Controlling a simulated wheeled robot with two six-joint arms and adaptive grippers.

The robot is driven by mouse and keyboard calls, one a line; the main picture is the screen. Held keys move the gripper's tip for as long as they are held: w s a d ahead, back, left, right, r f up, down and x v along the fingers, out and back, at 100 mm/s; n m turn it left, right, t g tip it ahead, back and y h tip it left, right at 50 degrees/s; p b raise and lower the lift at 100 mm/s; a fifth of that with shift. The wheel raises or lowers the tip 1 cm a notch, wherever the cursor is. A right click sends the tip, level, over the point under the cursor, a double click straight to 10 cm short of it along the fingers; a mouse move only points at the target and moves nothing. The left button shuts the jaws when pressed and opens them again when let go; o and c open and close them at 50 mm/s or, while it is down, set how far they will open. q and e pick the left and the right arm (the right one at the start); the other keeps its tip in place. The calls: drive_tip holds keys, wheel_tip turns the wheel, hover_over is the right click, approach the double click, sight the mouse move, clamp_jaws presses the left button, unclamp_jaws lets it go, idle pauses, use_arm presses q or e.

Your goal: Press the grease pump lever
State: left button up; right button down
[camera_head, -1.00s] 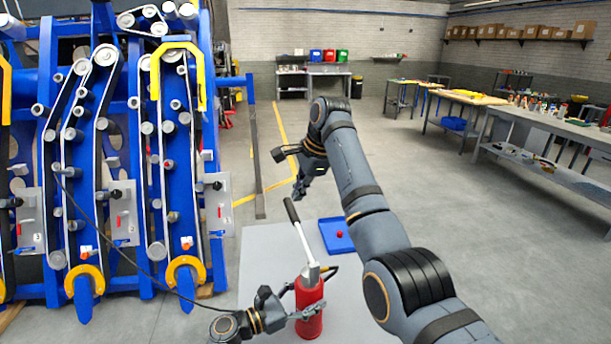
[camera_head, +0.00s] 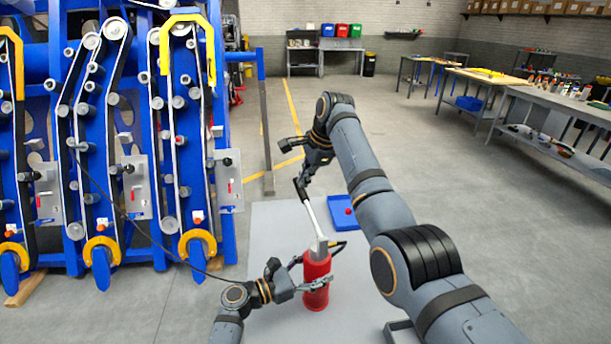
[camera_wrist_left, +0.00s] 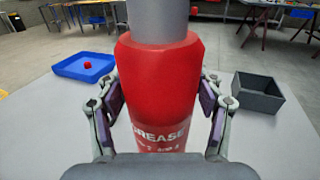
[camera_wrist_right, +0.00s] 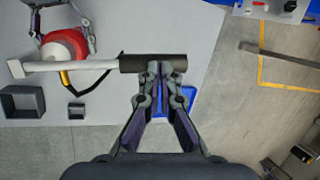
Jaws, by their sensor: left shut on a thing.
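The grease pump is a red cylinder (camera_head: 317,272) marked GREASE, standing upright on a light grey surface. My left gripper (camera_head: 318,284) is shut around its body, with one finger on each side in the left wrist view (camera_wrist_left: 165,100). The silver lever (camera_head: 314,218) slants up from the pump top to a black handle (camera_head: 301,188). My right gripper (camera_head: 307,178) has its fingertips together at the handle. In the right wrist view the fingertips (camera_wrist_right: 159,75) overlap the black handle (camera_wrist_right: 135,64); whether they touch it cannot be told.
A blue tray (camera_head: 333,216) with a small red item lies behind the pump. A dark grey open box (camera_wrist_left: 256,92) stands beside it. The blue harvester chassis (camera_head: 140,190) fills the left side. A thin cable runs from it toward the pump.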

drive_tip(key=x, duration=0.4)
drive_tip(key=d+x, duration=0.1)
drive_tip(key=x, duration=0.1)
drive_tip(key=shift+w+f, duration=0.2)
drive_tip(key=shift+f, duration=1.1)
drive_tip(key=shift+d+r, duration=0.15)
drive_tip(key=shift+r, duration=0.4)
drive_tip(key=v, duration=1.1)
drive_tip(key=shift+r, duration=0.3)
wheel_tip(320, 180, up, 11)
hover_over(303, 192)
drive_tip(key=s+d, duration=0.2)
drive_tip(key=d, duration=0.3)
